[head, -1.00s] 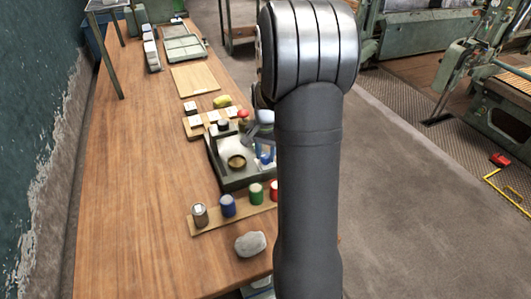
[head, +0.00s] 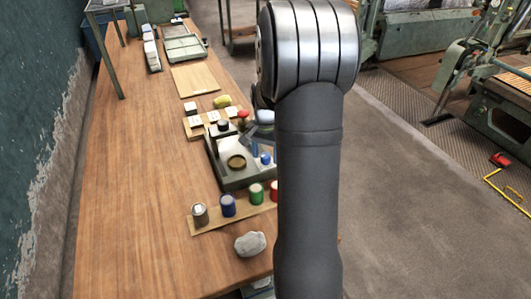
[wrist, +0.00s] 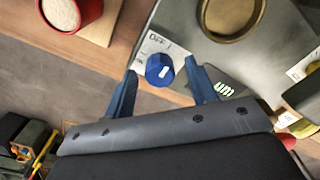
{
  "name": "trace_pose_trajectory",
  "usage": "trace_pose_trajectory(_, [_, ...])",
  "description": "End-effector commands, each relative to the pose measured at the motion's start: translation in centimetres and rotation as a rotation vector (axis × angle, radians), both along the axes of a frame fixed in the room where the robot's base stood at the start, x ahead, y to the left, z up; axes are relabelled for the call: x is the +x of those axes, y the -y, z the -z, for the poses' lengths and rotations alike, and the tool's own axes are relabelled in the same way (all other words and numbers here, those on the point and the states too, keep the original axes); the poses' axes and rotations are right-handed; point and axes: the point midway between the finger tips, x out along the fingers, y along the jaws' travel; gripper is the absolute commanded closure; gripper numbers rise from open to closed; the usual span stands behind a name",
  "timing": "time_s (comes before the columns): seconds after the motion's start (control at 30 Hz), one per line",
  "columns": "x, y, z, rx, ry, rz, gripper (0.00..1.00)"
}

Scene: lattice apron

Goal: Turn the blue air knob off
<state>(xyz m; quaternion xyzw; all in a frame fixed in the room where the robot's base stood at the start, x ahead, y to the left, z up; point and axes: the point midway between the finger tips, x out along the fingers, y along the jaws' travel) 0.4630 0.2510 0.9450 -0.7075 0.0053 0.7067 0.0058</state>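The blue air knob (wrist: 160,69) sits on a pale plate on the panel, with a printed "OFF" label above it in the wrist view. A short white mark shows on its top; I cannot tell for sure which setting it points to. In the head view the knob (head: 265,158) shows just left of my arm. My gripper (wrist: 161,67) is open and empty. Its two blue fingers appear on either side of the knob in the wrist view. In the head view the gripper is partly hidden by my arm and looks apart from the knob.
The grey panel unit (head: 230,180) also bears a round brass dish (head: 236,162). A wooden strip (head: 205,230) with several coloured jars and a grey stone (head: 250,244) lie nearer. White blocks stand on a board behind. The left of the bench (head: 140,180) is clear.

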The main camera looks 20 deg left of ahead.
Motion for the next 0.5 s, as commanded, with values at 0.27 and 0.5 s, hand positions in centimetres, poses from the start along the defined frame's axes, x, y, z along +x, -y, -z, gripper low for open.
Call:
trace_pose_trajectory(0.27, [0.0, 0.0, -1.1, 0.001, 0.002, -0.001, 0.48])
trace_pose_trajectory(0.5, [0.0, 0.0, -6.1, 0.002, 0.004, 0.0, 0.48])
